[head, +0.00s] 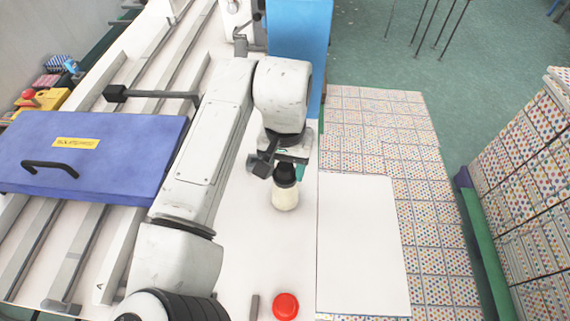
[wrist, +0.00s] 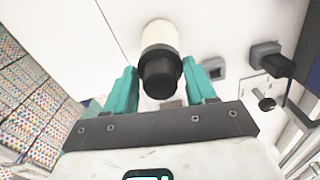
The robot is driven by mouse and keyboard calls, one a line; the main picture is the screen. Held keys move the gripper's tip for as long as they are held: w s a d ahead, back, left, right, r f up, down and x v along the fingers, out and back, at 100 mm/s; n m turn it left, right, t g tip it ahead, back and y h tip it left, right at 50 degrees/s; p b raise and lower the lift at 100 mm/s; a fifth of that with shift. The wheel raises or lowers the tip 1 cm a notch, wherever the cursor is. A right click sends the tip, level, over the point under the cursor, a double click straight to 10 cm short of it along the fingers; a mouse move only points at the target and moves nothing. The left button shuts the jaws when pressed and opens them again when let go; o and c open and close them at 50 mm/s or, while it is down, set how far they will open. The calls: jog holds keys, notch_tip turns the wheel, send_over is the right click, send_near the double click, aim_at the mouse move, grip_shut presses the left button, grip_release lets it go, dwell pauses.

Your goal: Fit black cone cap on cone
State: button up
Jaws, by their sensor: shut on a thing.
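The black cone cap (head: 285,174) is at my gripper (head: 288,165), which is shut on it. In the wrist view the cap (wrist: 159,78) lies between the two teal fingers of my gripper (wrist: 160,68). The cream-white cone (head: 285,196) stands on the white table, directly under the cap. It also shows in the wrist view (wrist: 160,37), just beyond the cap and in line with it. Cap and cone look in contact, but I cannot tell whether the cap is fully seated. My gripper partly hides the cap's top in the head view.
A red button (head: 285,306) is near the table's front. A blue lid with a handle (head: 90,160) lies left, behind my arm. A white panel (head: 360,245) lies right of the cone, beside dotted boxes (head: 430,220). The table around the cone is clear.

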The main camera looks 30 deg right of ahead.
jog(key=o, duration=1.1)
notch_tip(320, 180, up, 11)
jog(key=b, duration=0.1)
jog(key=shift+f, duration=0.15)
